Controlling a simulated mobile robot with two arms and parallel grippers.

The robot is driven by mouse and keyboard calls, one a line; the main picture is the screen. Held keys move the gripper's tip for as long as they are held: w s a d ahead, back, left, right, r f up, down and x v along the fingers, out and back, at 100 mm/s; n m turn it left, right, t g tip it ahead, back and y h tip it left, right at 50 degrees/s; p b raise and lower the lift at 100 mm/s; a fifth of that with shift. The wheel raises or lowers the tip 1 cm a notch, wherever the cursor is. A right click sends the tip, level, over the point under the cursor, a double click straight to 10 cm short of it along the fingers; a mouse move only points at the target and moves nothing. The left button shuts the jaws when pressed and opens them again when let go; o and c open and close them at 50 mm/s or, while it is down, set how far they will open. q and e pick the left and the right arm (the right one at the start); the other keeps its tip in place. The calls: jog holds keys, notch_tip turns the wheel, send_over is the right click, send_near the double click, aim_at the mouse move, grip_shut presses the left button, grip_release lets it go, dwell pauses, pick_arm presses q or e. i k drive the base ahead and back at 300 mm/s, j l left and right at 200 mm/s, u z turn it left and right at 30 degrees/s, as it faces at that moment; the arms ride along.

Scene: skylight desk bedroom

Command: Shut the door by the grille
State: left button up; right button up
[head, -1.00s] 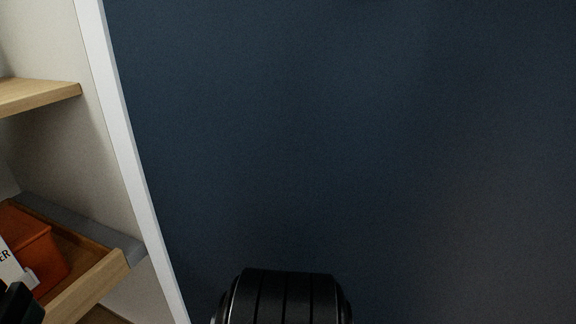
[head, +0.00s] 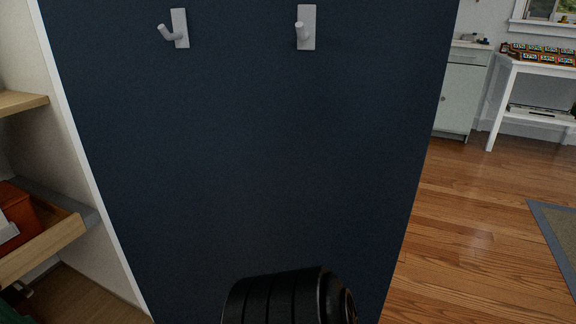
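A large dark blue upright panel (head: 250,150) fills the middle of the head view, close in front of me. It has a pale edge on its left side and two grey hooks (head: 306,27) near the top. I cannot tell whether this panel is the door. No grille shows. A black ribbed rounded part of my arm (head: 285,298) is at the bottom centre, in front of the panel. Neither gripper's fingers are in view.
At left are wooden shelves (head: 22,102) and a drawer or tray (head: 45,245) holding an orange-red box (head: 20,218). At right is open wooden floor (head: 465,220), a grey-edged rug (head: 558,235), a white cabinet (head: 460,90) and a white table (head: 540,68).

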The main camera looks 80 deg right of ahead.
aim_at(224, 143)
jog(key=k+l, duration=0.15)
jog(key=k, duration=0.5)
jog(key=k+l, duration=0.1)
jog(key=k, duration=0.5)
jog(key=k+l, duration=0.15)
jog(key=l, duration=0.3)
jog(key=k+l, duration=0.1)
jog(key=l, duration=0.4)
jog(key=k+l, duration=0.15)
jog(key=l, duration=0.3)
jog(key=i+l, duration=0.1)
jog(key=l, duration=0.25)
jog(key=i+l, duration=0.1)
jog(key=l, duration=0.25)
jog(key=i+l+z, duration=0.1)
jog(key=l, duration=0.25)
